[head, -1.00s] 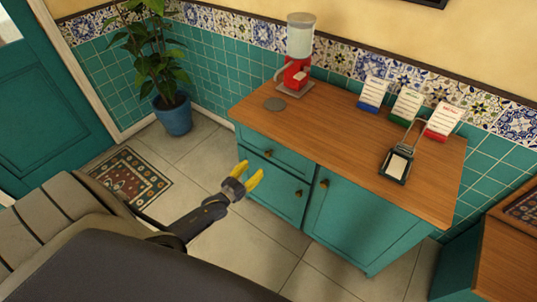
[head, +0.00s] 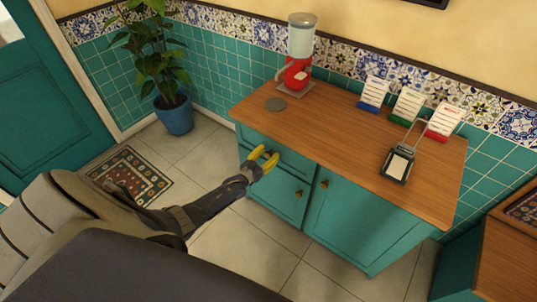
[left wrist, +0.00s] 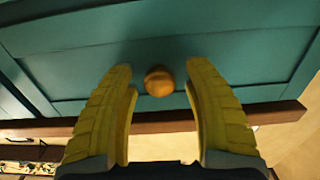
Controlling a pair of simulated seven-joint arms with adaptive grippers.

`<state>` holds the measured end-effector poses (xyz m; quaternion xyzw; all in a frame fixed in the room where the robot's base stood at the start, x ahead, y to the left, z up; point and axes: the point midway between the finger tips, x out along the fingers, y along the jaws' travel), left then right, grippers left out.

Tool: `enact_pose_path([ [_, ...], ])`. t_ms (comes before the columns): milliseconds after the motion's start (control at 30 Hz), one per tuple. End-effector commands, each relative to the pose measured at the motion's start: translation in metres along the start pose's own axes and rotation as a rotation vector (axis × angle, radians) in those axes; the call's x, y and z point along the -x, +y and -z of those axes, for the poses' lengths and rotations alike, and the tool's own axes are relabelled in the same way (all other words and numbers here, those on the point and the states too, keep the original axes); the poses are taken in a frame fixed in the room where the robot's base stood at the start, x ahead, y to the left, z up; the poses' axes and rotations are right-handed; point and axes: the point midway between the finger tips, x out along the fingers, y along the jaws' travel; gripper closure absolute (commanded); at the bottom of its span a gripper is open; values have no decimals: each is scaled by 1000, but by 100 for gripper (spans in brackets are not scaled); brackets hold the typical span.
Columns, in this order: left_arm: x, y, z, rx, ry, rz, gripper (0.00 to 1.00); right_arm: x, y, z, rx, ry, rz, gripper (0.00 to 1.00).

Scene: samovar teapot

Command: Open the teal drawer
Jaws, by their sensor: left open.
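The teal drawer (head: 290,160) is at the upper left of the teal cabinet's front, below the wooden top, and looks shut. My left gripper (head: 266,157), with yellow fingers, is in front of this drawer and covers its knob in the head view. In the left wrist view the round brass knob (left wrist: 159,81) sits on the teal drawer front (left wrist: 215,50), between the tips of my open left gripper (left wrist: 160,85). I cannot tell whether the fingers touch the knob. My right gripper is not in view.
Two doors with brass knobs, the left door (head: 275,192) and the right door (head: 355,222), are below and beside the drawer. A red dispenser (head: 298,72), several cards and a wire-handled holder (head: 398,163) stand on the wooden top (head: 330,120). Tiled floor (head: 260,245) lies in front.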

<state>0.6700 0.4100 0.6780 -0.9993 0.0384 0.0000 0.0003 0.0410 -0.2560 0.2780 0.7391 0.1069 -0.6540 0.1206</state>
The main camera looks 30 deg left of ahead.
Motion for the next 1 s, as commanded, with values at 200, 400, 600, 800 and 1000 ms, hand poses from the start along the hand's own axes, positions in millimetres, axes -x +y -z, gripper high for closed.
enact_pose_path([
  [200,-1,0,0,0,0,0,49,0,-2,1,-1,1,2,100],
  [400,-1,0,0,0,0,0,56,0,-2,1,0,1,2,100],
  [600,-1,0,0,0,0,0,79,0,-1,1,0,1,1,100],
  [800,-1,0,0,1,0,0,100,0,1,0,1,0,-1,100],
  [1000,-1,0,0,1,1,0,100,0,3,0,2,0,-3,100],
])
